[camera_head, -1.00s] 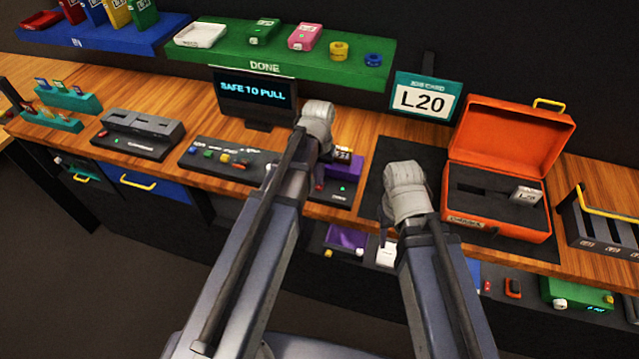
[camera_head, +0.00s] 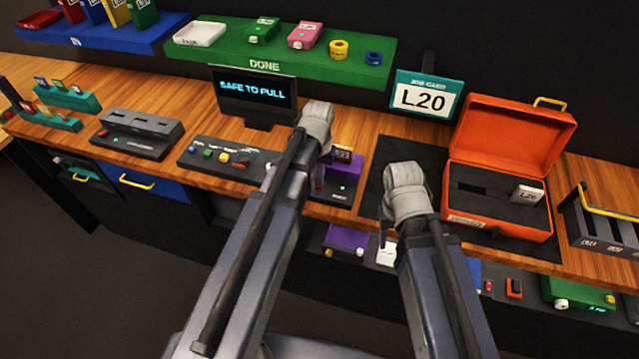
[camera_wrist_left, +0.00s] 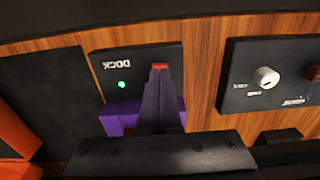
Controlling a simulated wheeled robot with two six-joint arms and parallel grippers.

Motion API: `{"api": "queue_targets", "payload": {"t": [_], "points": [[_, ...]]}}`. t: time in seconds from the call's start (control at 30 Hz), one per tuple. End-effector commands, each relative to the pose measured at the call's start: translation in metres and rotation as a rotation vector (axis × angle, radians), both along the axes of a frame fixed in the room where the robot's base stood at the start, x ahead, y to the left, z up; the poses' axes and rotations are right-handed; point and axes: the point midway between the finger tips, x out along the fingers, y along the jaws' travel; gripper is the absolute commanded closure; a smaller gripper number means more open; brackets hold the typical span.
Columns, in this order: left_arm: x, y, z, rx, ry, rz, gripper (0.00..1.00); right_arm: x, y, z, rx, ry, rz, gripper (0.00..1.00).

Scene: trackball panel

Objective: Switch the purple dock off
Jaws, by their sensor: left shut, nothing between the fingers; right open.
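The purple dock (camera_head: 348,170) sits on the bench right of the screen, with a dark labelled cartridge (camera_head: 343,153) at its top. In the left wrist view its black panel (camera_wrist_left: 105,68) reads DOCK upside down. A green light (camera_wrist_left: 121,85) glows on it, and a red switch (camera_wrist_left: 160,66) sits at the tips of my left gripper (camera_wrist_left: 159,74). The left fingers are shut with nothing between them, at or touching the switch; contact is unclear. In the head view my left gripper (camera_head: 318,178) partly hides the dock. My right gripper (camera_head: 384,228) is open over the bench front.
The screen (camera_head: 254,95) reads SAFE TO PULL. An open orange case (camera_head: 505,215) stands to the right. A button panel (camera_head: 228,157) lies left of the dock; a panel with a white knob (camera_wrist_left: 266,77) shows beside it in the left wrist view. A green shelf (camera_head: 280,62) runs behind.

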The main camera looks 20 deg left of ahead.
Motion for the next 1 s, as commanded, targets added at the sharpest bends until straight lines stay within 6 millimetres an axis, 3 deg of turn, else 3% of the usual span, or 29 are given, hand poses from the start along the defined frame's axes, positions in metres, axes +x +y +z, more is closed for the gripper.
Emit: {"api": "queue_targets", "payload": {"t": [0.8, 1.0], "points": [[0.0, 0.0, -0.013, 0.0, -0.001, 0.0, 1.0, 0.0, 0.0, -0.013, 0.0, 0.0, 0.0, 0.5], [0.0, 0.0, -0.007, 0.0, -0.001, 0.0, 1.0, 0.0, 0.0, -0.007, 0.0, 0.0, -0.001, 0.5]]}}
